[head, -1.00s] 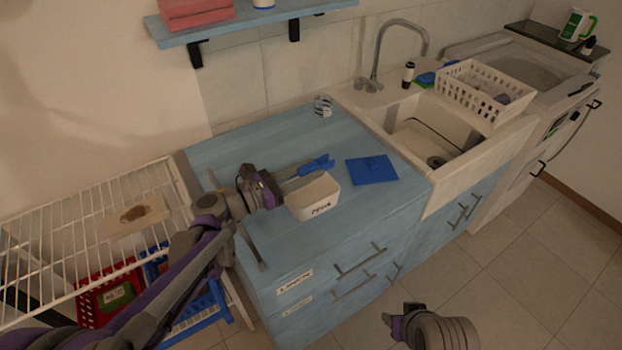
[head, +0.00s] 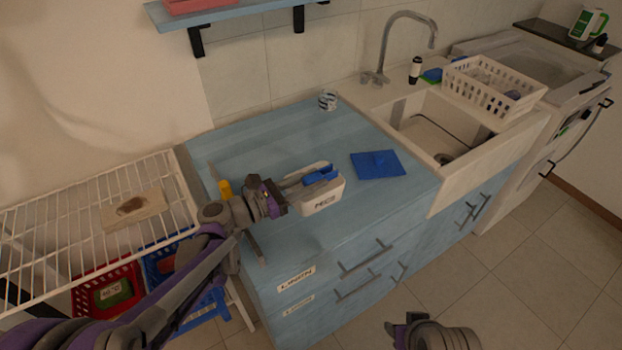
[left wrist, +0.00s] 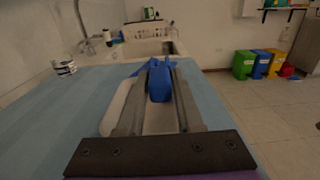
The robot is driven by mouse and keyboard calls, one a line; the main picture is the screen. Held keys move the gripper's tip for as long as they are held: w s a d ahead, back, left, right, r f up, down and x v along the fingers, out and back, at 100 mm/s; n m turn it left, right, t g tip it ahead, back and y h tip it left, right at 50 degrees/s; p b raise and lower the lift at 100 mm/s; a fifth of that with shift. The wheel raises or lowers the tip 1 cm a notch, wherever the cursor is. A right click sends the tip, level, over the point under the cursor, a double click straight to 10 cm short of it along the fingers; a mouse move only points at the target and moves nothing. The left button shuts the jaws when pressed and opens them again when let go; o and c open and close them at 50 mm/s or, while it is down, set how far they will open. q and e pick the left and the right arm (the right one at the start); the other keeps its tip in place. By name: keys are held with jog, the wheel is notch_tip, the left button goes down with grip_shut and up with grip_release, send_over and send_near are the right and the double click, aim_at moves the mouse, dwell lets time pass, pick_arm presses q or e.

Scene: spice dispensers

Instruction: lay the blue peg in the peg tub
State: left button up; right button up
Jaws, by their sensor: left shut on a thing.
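The blue peg (head: 320,176) is between the fingers of my left gripper (head: 313,175), which is shut on it. In the left wrist view the peg (left wrist: 160,82) shows between the two long grey fingers. The white peg tub (head: 322,201), with dark lettering on its front, stands on the blue counter. The peg and fingertips are over the tub's opening; I cannot tell whether the peg touches the tub. Part of the tub (left wrist: 116,108) shows beside the fingers in the left wrist view. My right gripper (head: 398,328) is at the bottom edge, away from the counter; its fingers are unclear.
A blue cloth (head: 378,164) lies right of the tub on the counter (head: 250,140). The sink (head: 425,125) and white basket (head: 490,88) are to the right.

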pick_arm(q)
jog(key=o, duration=1.1)
jog(key=shift+c, duration=0.2)
jog(key=v, duration=1.1)
jog(key=shift+d, duration=0.1)
